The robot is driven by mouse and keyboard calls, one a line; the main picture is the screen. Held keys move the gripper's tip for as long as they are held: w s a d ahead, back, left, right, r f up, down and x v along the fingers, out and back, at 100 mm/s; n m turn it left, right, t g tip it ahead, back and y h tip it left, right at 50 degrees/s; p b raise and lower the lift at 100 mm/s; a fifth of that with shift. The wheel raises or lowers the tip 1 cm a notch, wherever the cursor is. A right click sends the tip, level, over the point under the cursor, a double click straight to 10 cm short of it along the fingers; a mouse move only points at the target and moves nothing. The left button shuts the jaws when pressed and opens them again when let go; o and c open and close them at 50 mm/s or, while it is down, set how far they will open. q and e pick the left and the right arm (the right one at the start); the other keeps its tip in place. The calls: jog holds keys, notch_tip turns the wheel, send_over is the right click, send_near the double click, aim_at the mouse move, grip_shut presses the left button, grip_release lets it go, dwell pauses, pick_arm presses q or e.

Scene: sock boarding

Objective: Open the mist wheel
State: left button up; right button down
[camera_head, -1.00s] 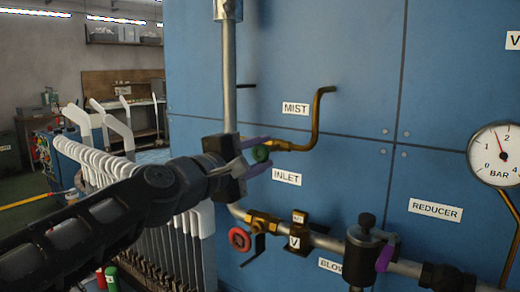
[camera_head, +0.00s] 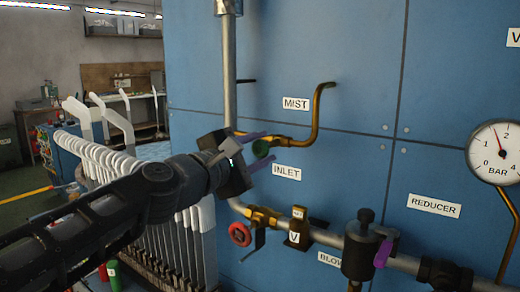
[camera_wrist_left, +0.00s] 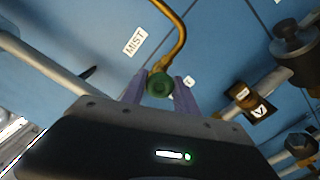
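The mist wheel is a small green knob (camera_head: 261,148) at the end of a brass pipe (camera_head: 317,118) below the MIST label (camera_head: 296,104). My left gripper (camera_head: 268,147) is open, its two purple fingers pointing toward the blue panel. In the head view one finger is above the wheel and one below it. In the left wrist view the green wheel (camera_wrist_left: 159,84) shows between the two fingers, with a small gap visible on its sides. Whether the fingers touch it cannot be told. My right gripper is not seen.
A red wheel (camera_head: 240,233) sits on the lower pipe below the INLET label (camera_head: 286,171). The reducer (camera_head: 362,250) and a pressure gauge (camera_head: 495,152) are to the right. A vertical grey pipe (camera_head: 229,85) runs close by. White sock forms (camera_head: 100,158) stand at left.

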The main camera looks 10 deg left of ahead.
pick_arm(q)
jog(key=o, duration=0.5)
jog(key=shift+c, duration=0.2)
jog(key=shift+s, duration=0.1)
jog(key=v, duration=0.7)
jog(key=shift+s, duration=0.3)
jog(key=shift+a, duration=0.1)
